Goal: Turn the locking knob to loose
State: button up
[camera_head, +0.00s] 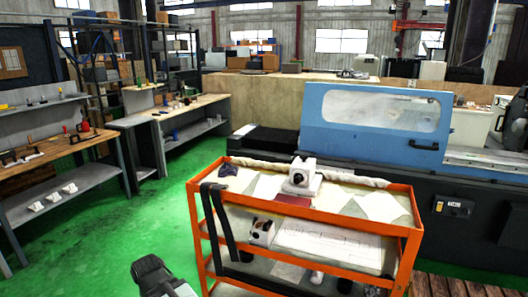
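The blue and dark grinder (330,128) stands behind the cart, with a blue sliding door, a cloudy window and a black handle. I cannot pick out a locking knob on it; any knob is hidden or too small to tell. A white device with a dark round face (300,178) sits on the cart's top shelf, and I cannot tell whether it carries a knob. A dark part that looks like my gripper (152,275) shows at the bottom edge, left of the cart and apart from it. Its fingers cannot be made out.
The orange cart (300,207) blocks the way to the grinder. Papers and a cloth lie on its top, and another white device (262,232) is on the lower shelf. Workbenches (62,150) line the left. Green floor (100,235) is clear left of the cart. A wooden pallet (455,288) lies right.

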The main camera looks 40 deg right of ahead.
aim_at(305, 156)
jog(key=u, duration=0.4)
jog(key=i, duration=1.65)
jog(key=z, duration=0.55)
jog(key=i, duration=1.15)
jog(key=z, duration=0.8)
jog(key=k, duration=0.75)
jog(key=z, duration=0.2)
jog(key=i, duration=0.75)
jog(key=u, duration=0.2)
jog(key=k, duration=0.65)
jog(key=z, duration=0.25)
jog(key=i, duration=0.65)
jog(key=u, duration=0.15)
